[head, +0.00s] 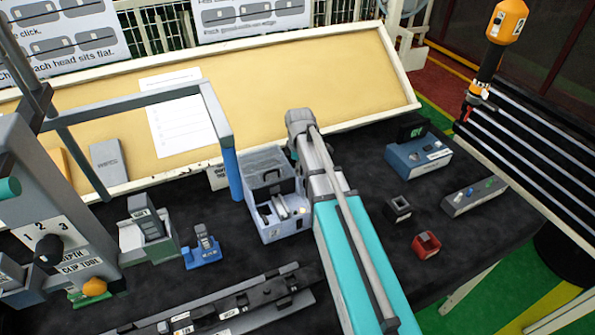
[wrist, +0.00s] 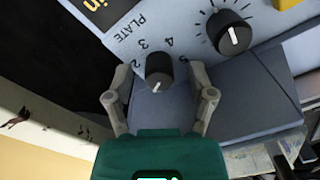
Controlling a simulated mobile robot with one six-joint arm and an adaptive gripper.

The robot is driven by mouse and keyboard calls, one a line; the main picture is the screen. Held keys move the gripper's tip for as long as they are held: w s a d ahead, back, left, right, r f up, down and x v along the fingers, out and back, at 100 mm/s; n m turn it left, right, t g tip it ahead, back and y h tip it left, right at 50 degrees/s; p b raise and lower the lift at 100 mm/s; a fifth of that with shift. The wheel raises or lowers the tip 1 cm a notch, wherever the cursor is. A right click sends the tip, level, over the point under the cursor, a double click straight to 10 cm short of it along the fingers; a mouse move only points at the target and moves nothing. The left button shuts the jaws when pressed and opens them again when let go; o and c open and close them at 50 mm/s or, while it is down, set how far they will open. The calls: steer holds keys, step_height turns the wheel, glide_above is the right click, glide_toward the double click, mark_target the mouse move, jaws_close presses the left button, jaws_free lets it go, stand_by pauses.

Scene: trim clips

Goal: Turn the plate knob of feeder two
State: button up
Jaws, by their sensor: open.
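The plate knob (wrist: 158,68) is a small black dial with a white pointer line, on a pale blue panel marked PLATE with numbers around it. The line points toward the bottom of the wrist view. My gripper (wrist: 160,80) is open, with one finger on each side of the knob and visible gaps between. In the head view the pale blue-grey feeder (head: 288,229) marked 2 stands beside my arm. My arm hides part of it, and I cannot make out the gripper or the plate knob there.
A second, larger black knob (wrist: 230,34) with tick marks sits close by on the same panel. A blue post (head: 232,175) stands left of the feeder. A blue device (head: 418,158), a black block (head: 397,208) and a red block (head: 426,244) lie to the right.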

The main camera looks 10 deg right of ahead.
stand_by(0.3)
jaws_close()
steer(key=shift+a, duration=0.35)
steer(key=shift+d+f, duration=0.1)
steer(key=shift+d, duration=0.1)
steer(key=shift+d, duration=0.1)
